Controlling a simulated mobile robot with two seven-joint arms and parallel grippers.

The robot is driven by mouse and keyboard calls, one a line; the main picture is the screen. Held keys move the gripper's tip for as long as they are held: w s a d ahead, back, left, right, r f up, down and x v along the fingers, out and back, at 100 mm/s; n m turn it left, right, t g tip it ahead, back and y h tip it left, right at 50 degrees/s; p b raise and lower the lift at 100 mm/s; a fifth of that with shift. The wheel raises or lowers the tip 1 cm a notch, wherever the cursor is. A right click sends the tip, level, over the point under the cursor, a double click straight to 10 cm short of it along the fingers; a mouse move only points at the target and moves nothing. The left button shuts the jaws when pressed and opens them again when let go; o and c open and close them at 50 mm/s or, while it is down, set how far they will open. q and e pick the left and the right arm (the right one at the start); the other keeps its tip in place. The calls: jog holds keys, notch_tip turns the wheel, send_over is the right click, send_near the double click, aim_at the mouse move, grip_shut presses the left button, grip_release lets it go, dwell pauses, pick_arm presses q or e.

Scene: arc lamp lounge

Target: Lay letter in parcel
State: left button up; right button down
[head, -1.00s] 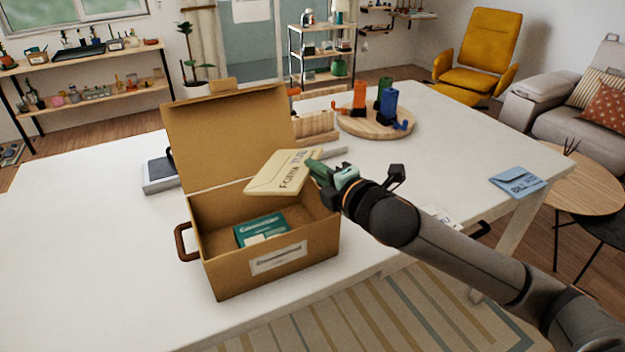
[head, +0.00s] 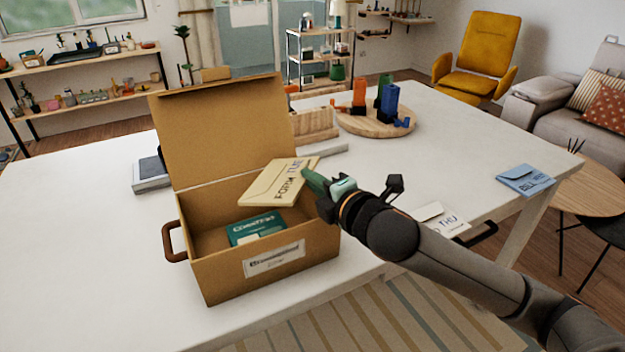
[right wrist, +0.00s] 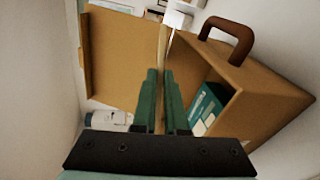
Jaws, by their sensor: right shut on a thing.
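The parcel is an open brown cardboard box (head: 222,281) on the white table, with its lid raised at the back and a white label on its front. It also shows in the right wrist view (right wrist: 270,95). A teal packet (head: 252,229) lies inside it. The letter (head: 272,187), a cream envelope marked with a form and TUE, is held tilted above the right part of the box opening. My right gripper (head: 314,184), with green fingers, is shut on the letter's right end. In the right wrist view the letter (right wrist: 162,52) shows edge-on between the fingers (right wrist: 163,88). My left gripper is out of view.
A white THU envelope (head: 436,220) and a blue BILL envelope (head: 526,179) lie towards the table's right side. A round wooden board (head: 350,127) with coloured pieces stands behind. A grey device (head: 148,178) sits left of the lid. The table's left part is clear.

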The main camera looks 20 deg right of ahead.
jog(key=shift+f, duration=0.5)
jog(key=c, duration=1)
grip_release()
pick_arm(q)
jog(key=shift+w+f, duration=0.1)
pick_arm(e)
jog(key=shift+o, duration=0.2)
jog(key=shift+r, duration=0.1)
